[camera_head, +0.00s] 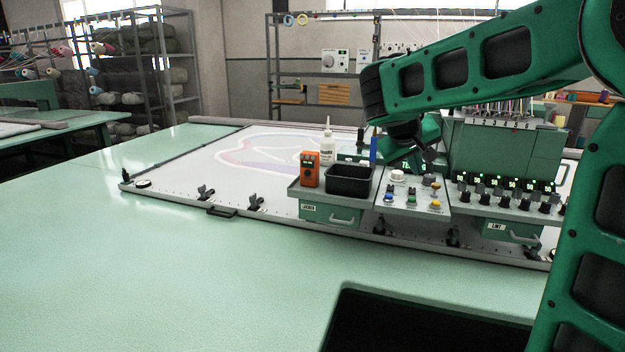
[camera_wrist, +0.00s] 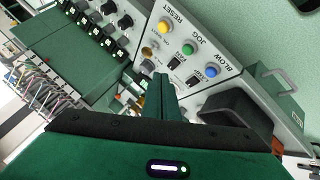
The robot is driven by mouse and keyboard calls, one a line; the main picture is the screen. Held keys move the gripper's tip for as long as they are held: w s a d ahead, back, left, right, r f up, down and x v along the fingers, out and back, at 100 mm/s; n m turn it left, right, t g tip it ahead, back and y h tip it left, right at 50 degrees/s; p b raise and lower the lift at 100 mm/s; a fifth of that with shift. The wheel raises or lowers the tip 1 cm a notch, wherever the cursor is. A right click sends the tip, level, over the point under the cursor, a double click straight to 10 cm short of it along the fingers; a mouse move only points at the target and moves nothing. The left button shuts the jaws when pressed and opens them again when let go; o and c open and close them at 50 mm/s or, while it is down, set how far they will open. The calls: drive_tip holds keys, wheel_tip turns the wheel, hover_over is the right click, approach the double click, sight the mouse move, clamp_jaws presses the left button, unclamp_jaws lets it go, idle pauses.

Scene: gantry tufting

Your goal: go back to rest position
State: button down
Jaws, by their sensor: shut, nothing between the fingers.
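My gripper (camera_head: 430,160) hangs from my green arm over the back of the control panel (camera_head: 408,203) in the head view. In the wrist view its fingers (camera_wrist: 163,84) are together with nothing between them. They point toward the panel (camera_wrist: 213,62) with its yellow, green and blue buttons and small switches. I cannot tell the exact gap between fingertips and panel. The fingers hide part of the panel in the wrist view.
A black bin (camera_head: 350,181), an orange meter (camera_head: 310,169) and a white bottle (camera_head: 328,142) stand left of the panel. The green tufting head (camera_head: 500,150) and a row of knobs are on the right. The green table (camera_head: 150,260) is clear at front left.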

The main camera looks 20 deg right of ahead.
drive_tip(key=s+d+f+m+g+y, duration=0.1)
drive_tip(key=s+f, duration=0.3)
drive_tip(key=s, duration=0.4)
drive_tip(key=s+d+f+m+g+y, duration=0.1)
drive_tip(key=s+d+f+g+y, duration=0.15)
drive_tip(key=s, duration=0.55)
drive_tip(key=s+a+f+m+g+y, duration=0.1)
drive_tip(key=s+a+f, duration=0.3)
drive_tip(key=s, duration=0.5)
drive_tip(key=s+a+f+m+g+y, duration=0.1)
drive_tip(key=s+a+f+m+y, duration=0.1)
drive_tip(key=s, duration=0.8)
wheel_tip(320, 180, down, 4)
drive_tip(key=shift+s+a+r+y, duration=0.25)
drive_tip(key=shift+a+y, duration=0.3)
drive_tip(key=shift+a, duration=0.4)
drive_tip(key=shift+w, duration=0.1)
drive_tip(key=shift+w+f, duration=0.25)
drive_tip(key=shift+w, duration=0.35)
idle(0.7)
